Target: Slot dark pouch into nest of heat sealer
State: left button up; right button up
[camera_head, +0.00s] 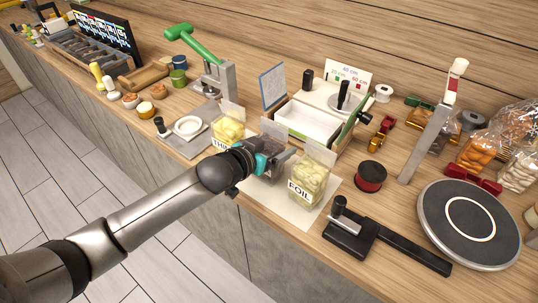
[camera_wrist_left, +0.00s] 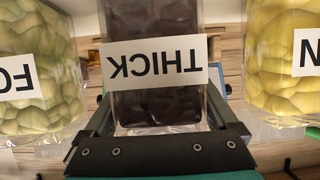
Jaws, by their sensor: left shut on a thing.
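My left gripper (camera_head: 280,158) is shut on a dark pouch (camera_wrist_left: 155,22), with a finger at each side of it. In the left wrist view the pouch is dark and clear-edged, with a white label reading THICK upside down. In the head view the gripper hides most of it, and I cannot tell whether its base touches the surface. Yellow-green pouches stand on either side: FOIL (camera_head: 312,180) and THIN (camera_head: 229,129). A black device with a knob and long bar (camera_head: 352,232) is at the front; I cannot tell whether it is the heat sealer. My right gripper is not in view.
A white open box (camera_head: 308,122) stands behind the pouches. A round dark turntable (camera_head: 468,222) and a red-black spool (camera_head: 370,177) are to the right. A green-handled press (camera_head: 210,65) is at the back left. Filled bags crowd the far right.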

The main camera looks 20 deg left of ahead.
pick_arm(q)
jog(key=shift+r, duration=0.2)
notch_tip(320, 180, up, 19)
jog(key=p, duration=0.4)
jog(key=s+a+r+n+t+y+b, duration=0.1)
jog(key=s+n+y+b, duration=0.2)
jog(key=s+b, duration=0.3)
jog(key=shift+r+n+y+b, duration=0.15)
jog(key=shift+n+y+b, duration=0.15)
jog(key=shift+y+b, duration=0.5)
jog(key=shift+a, duration=0.1)
